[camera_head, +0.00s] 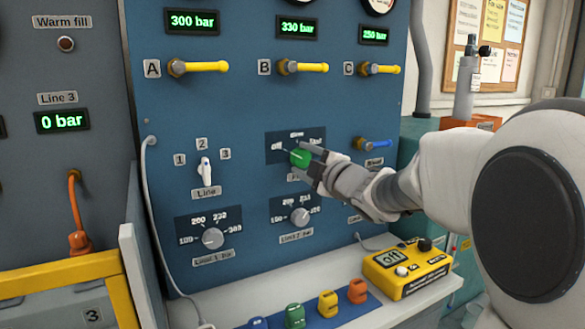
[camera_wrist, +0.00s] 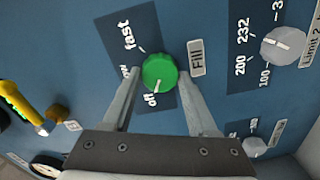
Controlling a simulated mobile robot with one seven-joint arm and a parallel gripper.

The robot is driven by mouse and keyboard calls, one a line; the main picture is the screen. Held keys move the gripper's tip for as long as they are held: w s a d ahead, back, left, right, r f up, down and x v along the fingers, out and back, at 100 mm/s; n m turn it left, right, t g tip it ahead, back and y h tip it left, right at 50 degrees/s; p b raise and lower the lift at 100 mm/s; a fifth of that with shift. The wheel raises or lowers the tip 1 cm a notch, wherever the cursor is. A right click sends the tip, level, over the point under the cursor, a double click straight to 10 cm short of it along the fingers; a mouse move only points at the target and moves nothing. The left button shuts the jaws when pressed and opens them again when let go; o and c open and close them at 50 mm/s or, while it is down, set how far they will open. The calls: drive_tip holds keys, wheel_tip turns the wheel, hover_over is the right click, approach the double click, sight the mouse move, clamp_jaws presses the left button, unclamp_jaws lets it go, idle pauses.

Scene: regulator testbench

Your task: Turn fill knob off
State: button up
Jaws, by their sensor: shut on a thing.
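The green fill knob (camera_head: 299,157) sits on the blue panel, below its off, slow and fast markings. It also shows in the wrist view (camera_wrist: 159,71), next to the "Fill" label (camera_wrist: 196,58). Its white pointer line is turned toward the "off" marking (camera_wrist: 151,100). My gripper (camera_head: 309,163) reaches in from the right and is shut on the knob. In the wrist view my gripper's fingers (camera_wrist: 162,74) stand on either side of the knob. The "Fill" label is mostly hidden by my gripper in the head view.
The white line selector (camera_head: 205,168) is left of the fill knob. Two grey limit knobs (camera_head: 213,238) (camera_head: 299,216) sit below. Yellow valve handles A (camera_head: 205,66), B (camera_head: 305,67) and C (camera_head: 383,69) are above. A yellow box (camera_head: 407,267) stands on the ledge at lower right.

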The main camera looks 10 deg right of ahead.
idle(0.5)
drive_tip(key=o, duration=1.4)
drive_tip(key=shift+s, duration=0.1)
